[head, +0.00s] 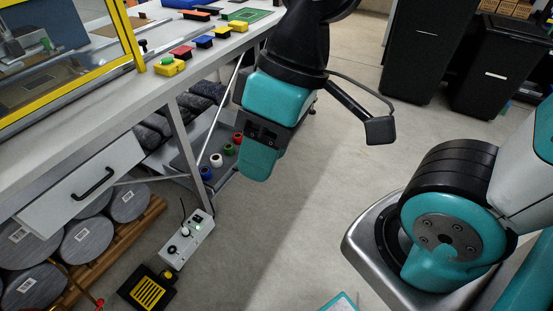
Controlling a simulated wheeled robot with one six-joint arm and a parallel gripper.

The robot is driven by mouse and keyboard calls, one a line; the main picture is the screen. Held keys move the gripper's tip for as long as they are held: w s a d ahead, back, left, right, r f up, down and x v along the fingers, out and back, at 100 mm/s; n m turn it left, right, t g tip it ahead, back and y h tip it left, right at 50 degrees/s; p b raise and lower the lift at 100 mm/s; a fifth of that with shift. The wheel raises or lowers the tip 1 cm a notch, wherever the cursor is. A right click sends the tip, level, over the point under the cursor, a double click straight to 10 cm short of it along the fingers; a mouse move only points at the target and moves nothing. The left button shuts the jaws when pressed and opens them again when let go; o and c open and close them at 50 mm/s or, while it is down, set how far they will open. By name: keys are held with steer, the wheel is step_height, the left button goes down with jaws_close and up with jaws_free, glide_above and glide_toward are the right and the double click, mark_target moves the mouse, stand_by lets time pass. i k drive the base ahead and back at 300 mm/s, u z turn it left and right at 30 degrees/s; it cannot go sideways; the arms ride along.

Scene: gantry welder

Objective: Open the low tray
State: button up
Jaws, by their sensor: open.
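A grey low tray (187,160) shows under the workbench, left of my gripper. It carries small round pieces in blue, white, green and red. My gripper (258,160) is teal, hangs pointing down in front of the bench's right end, and is open with nothing seen in it. It hides part of the tray's right side, and I see no handle on the tray. A white drawer front (60,205) with a black bar handle (92,184) sits higher, under the bench top at left, apart from my gripper.
The workbench (110,100) fills the upper left, with coloured button boxes along its edge. A white control box (188,240), a black-and-yellow pedal (149,290) and grey drums (87,240) are on the left. Dark bins (420,50) stand behind. The middle floor is clear.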

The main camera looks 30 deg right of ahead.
mark_target(222, 134)
steer(key=z, duration=0.3)
steer(key=k, duration=0.6)
steer(key=u, duration=0.65)
steer(key=i, duration=1.95)
steer(key=z, duration=0.7)
